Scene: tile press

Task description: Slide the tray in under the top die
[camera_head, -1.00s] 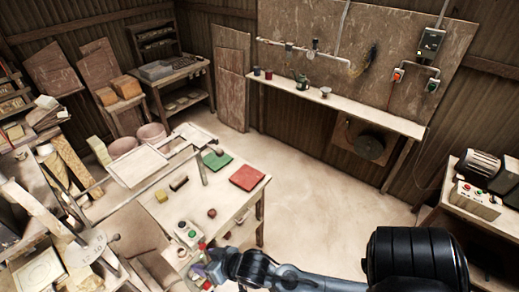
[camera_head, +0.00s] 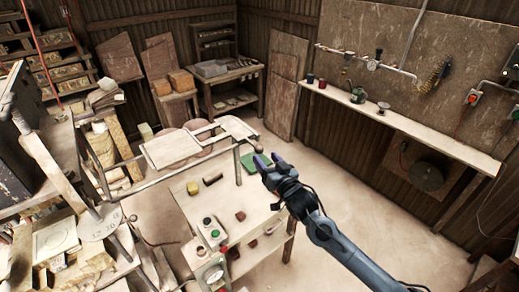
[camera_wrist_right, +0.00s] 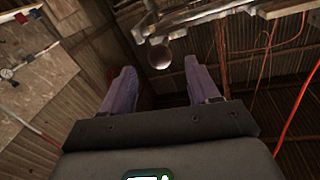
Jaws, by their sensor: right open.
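The tray (camera_head: 172,150) is a pale flat panel in a metal frame, reaching out over the worktable from the dark press (camera_head: 18,140) at the left. A second, smaller pale panel (camera_head: 236,127) adjoins it. A round dark knob (camera_head: 258,147) shows at its right end. My right gripper (camera_head: 266,163) is open and empty close to this knob. In the right wrist view the knob (camera_wrist_right: 160,57) appears beyond and between the two fingertips, not gripped. The top die cannot be made out clearly. My left gripper is not in view.
The worktable (camera_head: 262,212) below carries a green mat (camera_head: 249,166), small blocks and a button box (camera_head: 210,231). A cluttered bench with a round dial plate (camera_head: 100,223) stands at the left. The floor to the right is clear.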

